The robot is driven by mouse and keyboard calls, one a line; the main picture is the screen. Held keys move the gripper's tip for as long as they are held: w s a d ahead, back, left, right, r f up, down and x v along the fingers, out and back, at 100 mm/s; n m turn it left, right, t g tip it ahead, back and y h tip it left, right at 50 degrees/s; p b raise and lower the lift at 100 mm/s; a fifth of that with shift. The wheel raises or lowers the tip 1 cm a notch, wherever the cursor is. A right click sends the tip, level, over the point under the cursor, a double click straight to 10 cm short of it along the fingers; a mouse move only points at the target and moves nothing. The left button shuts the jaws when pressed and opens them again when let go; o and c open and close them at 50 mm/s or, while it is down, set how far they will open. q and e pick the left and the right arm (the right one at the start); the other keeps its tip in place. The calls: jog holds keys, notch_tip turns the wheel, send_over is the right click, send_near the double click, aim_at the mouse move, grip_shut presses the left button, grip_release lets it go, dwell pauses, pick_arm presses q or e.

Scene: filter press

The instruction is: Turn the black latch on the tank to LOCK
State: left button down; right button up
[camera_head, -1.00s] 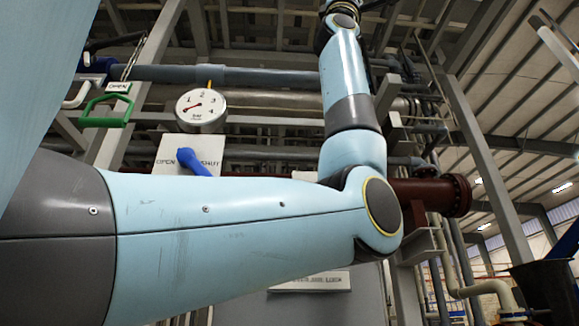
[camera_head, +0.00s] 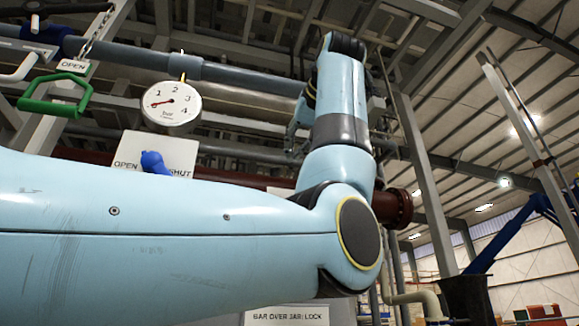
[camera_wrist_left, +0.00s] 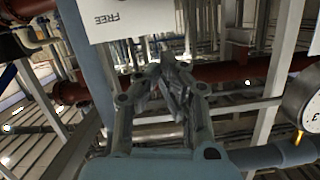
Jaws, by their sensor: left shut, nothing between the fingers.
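The black latch does not show in either view. My left gripper (camera_head: 294,140) is partly hidden behind my upright left forearm link, pointing down. In the left wrist view my left gripper (camera_wrist_left: 168,68) is shut and empty, its fingertips together. A white plate marked "FREE" (camera_wrist_left: 130,18), upside down, shows just beyond the fingertips. My right gripper is not in view.
A pressure gauge (camera_head: 172,103), a green handle (camera_head: 53,97) by an "OPEN" tag, and a blue lever (camera_head: 154,162) on an OPEN/SHUT plate stand at the left. A dark red flanged pipe (camera_head: 393,207) lies behind my elbow. A dark bin (camera_head: 467,297) stands lower right.

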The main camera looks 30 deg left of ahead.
pick_arm(q)
jog(key=w+a+f+p, duration=0.3)
jog(key=a+f, duration=0.2)
jog(key=a, duration=0.2)
jog(key=shift+w+f+p, duration=0.35)
jog(key=shift+p, duration=0.05)
jog(key=shift+d, duration=0.1)
